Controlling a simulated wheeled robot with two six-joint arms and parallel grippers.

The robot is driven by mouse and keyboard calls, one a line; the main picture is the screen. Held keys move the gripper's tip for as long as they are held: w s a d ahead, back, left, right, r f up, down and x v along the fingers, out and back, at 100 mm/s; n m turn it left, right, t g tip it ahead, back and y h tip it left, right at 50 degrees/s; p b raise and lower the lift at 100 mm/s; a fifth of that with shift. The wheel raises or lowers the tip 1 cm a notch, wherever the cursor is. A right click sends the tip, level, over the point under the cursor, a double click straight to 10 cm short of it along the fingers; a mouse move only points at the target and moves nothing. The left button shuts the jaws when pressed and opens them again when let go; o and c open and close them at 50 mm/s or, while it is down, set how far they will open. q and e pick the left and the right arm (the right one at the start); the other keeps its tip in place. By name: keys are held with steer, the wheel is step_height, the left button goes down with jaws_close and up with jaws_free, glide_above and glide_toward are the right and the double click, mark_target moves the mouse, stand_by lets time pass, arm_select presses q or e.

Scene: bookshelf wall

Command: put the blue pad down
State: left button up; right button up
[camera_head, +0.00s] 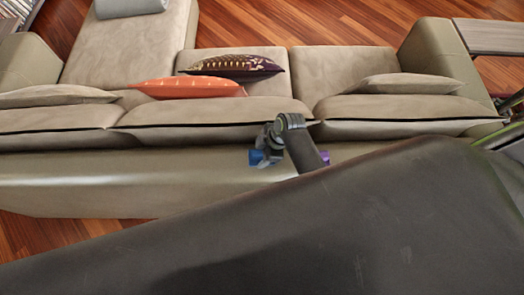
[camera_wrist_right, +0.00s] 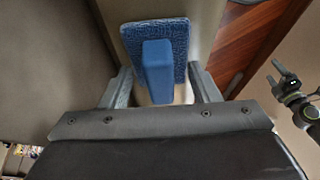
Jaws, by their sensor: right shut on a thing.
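The blue pad (camera_wrist_right: 175,28), with a raised blue block on it (camera_wrist_right: 157,72), shows in the right wrist view between the two fingers of my right gripper (camera_wrist_right: 160,78). The gripper is shut on the block. In the head view my right gripper (camera_head: 272,146) is in front of the sofa's near side, and a small blue part of the pad (camera_head: 257,157) shows beside it. The rest of the pad is hidden there.
A beige sofa (camera_head: 200,180) spans the head view, with an orange cushion (camera_head: 185,87), a dark patterned cushion (camera_head: 230,64) and beige ones. A large dark surface (camera_head: 330,230) covers the foreground. A grey side table (camera_head: 490,37) stands at the upper right. Wooden floor shows around the sofa.

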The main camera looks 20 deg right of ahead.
steer(key=o, duration=0.9)
steer(key=shift+f, duration=0.1)
steer(key=shift+f+b, duration=0.3)
steer(key=shift+b, duration=0.3)
steer(key=shift+w+b+v, duration=0.2)
steer(key=shift+b+v, duration=1.4)
steer(key=shift+v, duration=7.25)
steer(key=shift+a, duration=0.1)
